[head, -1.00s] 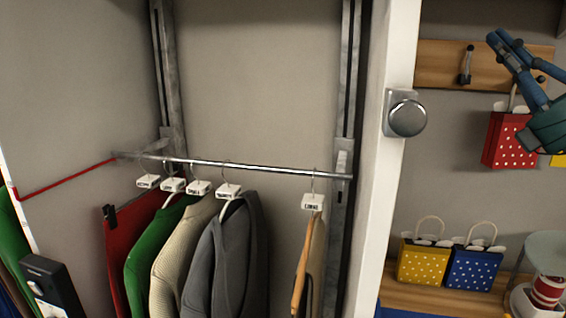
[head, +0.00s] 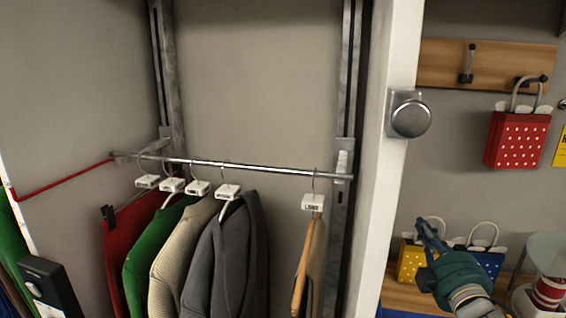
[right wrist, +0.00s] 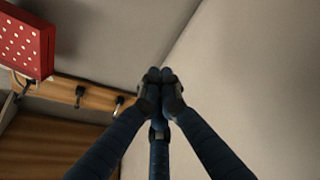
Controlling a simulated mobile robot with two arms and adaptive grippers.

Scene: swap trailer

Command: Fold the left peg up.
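A small dark metal peg (head: 467,63) stands out vertically on the wooden board (head: 440,63) at the upper right of the head view. I cannot tell for certain whether it is folded up or down. To its right another peg (head: 541,78) bears a red dotted bag (head: 516,139). My right gripper (head: 427,230) is well below the board, in front of the yellow bag, apart from the pegs. In the right wrist view its fingers (right wrist: 160,78) meet with nothing visible between them. That view also shows two pegs (right wrist: 79,96) (right wrist: 118,103). My left gripper is not in view.
A white post with a round knob (head: 410,119) stands left of the board. Yellow (head: 408,266) and blue (head: 492,262) dotted bags stand on a wooden shelf below. Clothes hang from a metal rail (head: 262,167) on the left.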

